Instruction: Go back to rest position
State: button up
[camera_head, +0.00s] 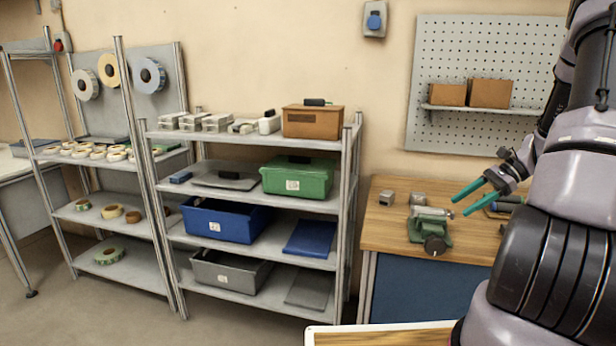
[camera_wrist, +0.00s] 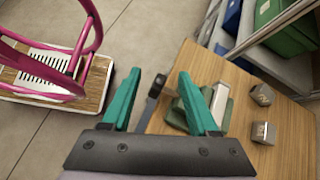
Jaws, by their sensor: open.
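My gripper (camera_head: 466,200) has green fingers and is open and empty. In the head view it is at the right, above the wooden workbench (camera_head: 390,226) and close to the green vise (camera_head: 430,230). In the wrist view the two fingers of my gripper (camera_wrist: 160,95) stand apart, with part of the vise (camera_wrist: 222,98) showing beyond and beside the right finger. I cannot tell how far the fingertips are above the vise.
Two small grey metal blocks (camera_head: 387,198) (camera_head: 418,198) lie on the bench. A shelf rack (camera_head: 350,150) with bins stands to the left, and another rack (camera_head: 120,165) holds tape reels. A pegboard (camera_head: 450,60) hangs behind. Grey floor (camera_head: 90,310) is open at the lower left.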

jog(key=s+a+r+n+h, duration=0.3)
jog(key=a+r, duration=0.3)
jog(key=r, duration=0.2)
jog(key=s+a+r+n+h, duration=0.25)
jog(key=a+r+n, duration=0.2)
jog(key=r, duration=0.35)
jog(key=s+a+r+n+t+h, duration=0.2)
jog(key=s+a+r+n+t, duration=0.2)
jog(key=s, duration=0.7)
jog(key=shift+s+a+r+n+t, duration=0.4)
jog(key=shift+a+r+t, duration=0.8)
jog(key=shift+a+r, duration=1.2)
jog(key=shift+d+r+h, duration=0.25)
jog(key=shift+d+r, duration=0.2)
